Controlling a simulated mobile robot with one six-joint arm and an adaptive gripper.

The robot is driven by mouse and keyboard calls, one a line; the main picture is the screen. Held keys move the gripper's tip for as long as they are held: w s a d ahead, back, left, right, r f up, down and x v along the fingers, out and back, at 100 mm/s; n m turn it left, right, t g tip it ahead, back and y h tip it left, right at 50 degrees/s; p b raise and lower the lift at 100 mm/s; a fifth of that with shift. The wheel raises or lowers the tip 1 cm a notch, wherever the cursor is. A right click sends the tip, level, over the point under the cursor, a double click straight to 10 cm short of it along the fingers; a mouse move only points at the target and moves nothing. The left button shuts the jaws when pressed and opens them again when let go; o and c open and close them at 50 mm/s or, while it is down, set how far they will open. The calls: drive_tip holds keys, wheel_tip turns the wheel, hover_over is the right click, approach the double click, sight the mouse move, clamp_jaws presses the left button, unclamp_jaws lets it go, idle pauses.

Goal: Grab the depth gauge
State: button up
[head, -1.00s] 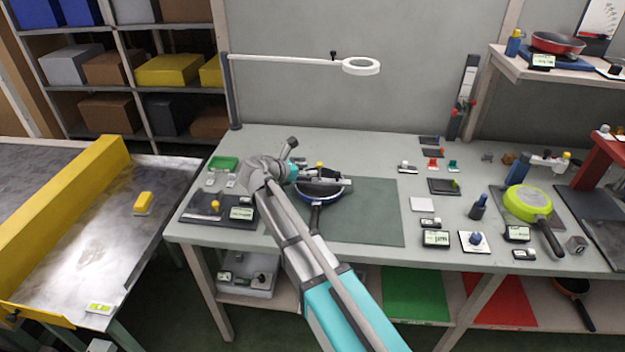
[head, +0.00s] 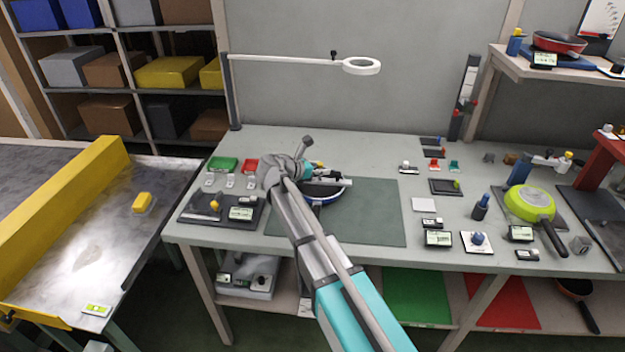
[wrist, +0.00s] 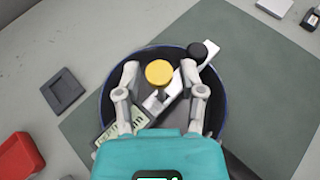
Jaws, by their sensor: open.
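The depth gauge (wrist: 160,100) seems to be the pale bar with a yellow knob, a black knob and a display, lying across the dark pan (wrist: 222,112). The pan's blue rim (head: 322,202) shows in the head view on the green mat. My gripper (wrist: 164,68) is open over the pan, one finger on each side of the yellow knob. The right finger is close to the black knob; I cannot tell whether it touches. In the head view my gripper (head: 322,177) hides most of the gauge and the pan handle.
The green mat (head: 375,215) is clear right of the pan. A red tray (head: 250,165) and a green tray (head: 222,164) stand behind left, with a display fixture (head: 241,213) in front. A ring lamp (head: 361,66) hangs above. Small tools and a lime pan (head: 530,202) are to the right.

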clamp_jaws()
drive_tip(key=shift+r, duration=0.2)
idle(0.5)
wheel_tip(320, 180, up, 2)
drive_tip(key=shift+r+p, duration=0.1)
drive_tip(key=shift+p, duration=1.15)
drive_tip(key=s+a+r+p, duration=0.4)
drive_tip(key=s+r+p, duration=0.6)
drive_tip(key=s, duration=0.3)
drive_tip(key=shift+a+r, duration=0.25)
drive_tip(key=shift+a, duration=0.15)
drive_tip(key=shift+s, duration=0.1)
